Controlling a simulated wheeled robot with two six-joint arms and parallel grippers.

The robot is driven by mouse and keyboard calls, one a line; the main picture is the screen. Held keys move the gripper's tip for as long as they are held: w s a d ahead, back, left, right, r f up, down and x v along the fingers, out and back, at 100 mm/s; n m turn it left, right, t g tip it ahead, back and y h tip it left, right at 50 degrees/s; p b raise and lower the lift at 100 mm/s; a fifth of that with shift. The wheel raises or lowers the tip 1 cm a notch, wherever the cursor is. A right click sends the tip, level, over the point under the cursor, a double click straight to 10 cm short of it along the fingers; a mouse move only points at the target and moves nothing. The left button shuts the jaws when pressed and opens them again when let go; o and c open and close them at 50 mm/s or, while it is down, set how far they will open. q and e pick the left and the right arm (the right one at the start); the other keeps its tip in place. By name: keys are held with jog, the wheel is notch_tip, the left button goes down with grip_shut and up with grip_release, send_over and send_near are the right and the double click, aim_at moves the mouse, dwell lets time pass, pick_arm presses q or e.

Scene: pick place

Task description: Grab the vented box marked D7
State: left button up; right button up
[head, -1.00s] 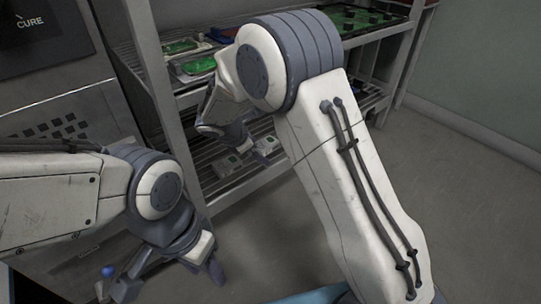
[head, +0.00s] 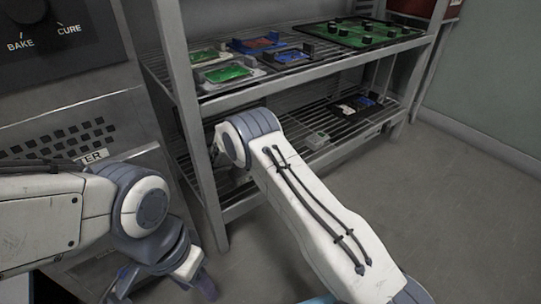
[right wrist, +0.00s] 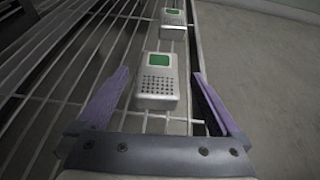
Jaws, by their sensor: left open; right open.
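In the right wrist view a pale vented box (right wrist: 158,88) with a green label and a grid of dark holes lies on the wire shelf. My right gripper (right wrist: 161,74) is open, with one finger on each side of this box and a gap at both sides. A second similar box (right wrist: 173,22) lies farther along the shelf. No D7 marking is readable on either. My left gripper (head: 162,290) is open and empty at the bottom left.
The upper rack shelf (head: 290,76) holds green and blue boards in trays and a large green board (head: 361,33). Dark and white parts (head: 352,105) lie farther right on the lower shelf. A rack post (head: 197,150) stands left of my right arm. Floor at right is clear.

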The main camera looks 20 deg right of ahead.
jog(key=shift+b+x, duration=0.7)
jog(key=shift+x, duration=0.25)
jog(key=shift+w+d+f+b, duration=0.15)
jog(key=shift+d+f+b, duration=0.1)
jog(key=shift+b, duration=0.1)
jog(key=b+x, duration=0.4)
jog(key=shift+d+f+b, duration=0.1)
jog(key=shift+d+b, duration=0.15)
jog(key=shift+b, duration=0.1)
jog(key=shift+w+d, duration=0.1)
jog(key=shift+w, duration=0.05)
jog(key=c, duration=1.5)
